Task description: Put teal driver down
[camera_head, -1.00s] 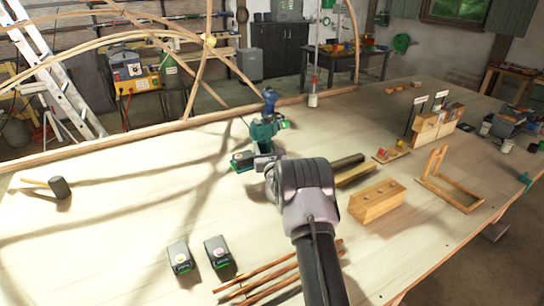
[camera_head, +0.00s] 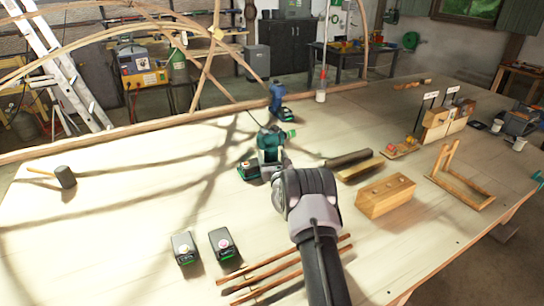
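The teal driver (camera_head: 268,138) is at the middle of the workbench (camera_head: 130,215). Its dark battery foot (camera_head: 248,171) points to the lower left and its green-tipped nose to the right. My gripper (camera_head: 268,158) is at the near side of the driver, shut on its body or handle; my own wrist hides part of the grip. The driver is low over the bench, and I cannot tell whether its foot touches the top.
A blue driver (camera_head: 276,100) stands just behind. Two battery packs (camera_head: 184,248), thin laths (camera_head: 275,275) and a wooden block (camera_head: 385,196) lie nearer. A dark cylinder (camera_head: 348,159) is to the right, a mallet (camera_head: 65,177) far left. The bench left of the driver is clear.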

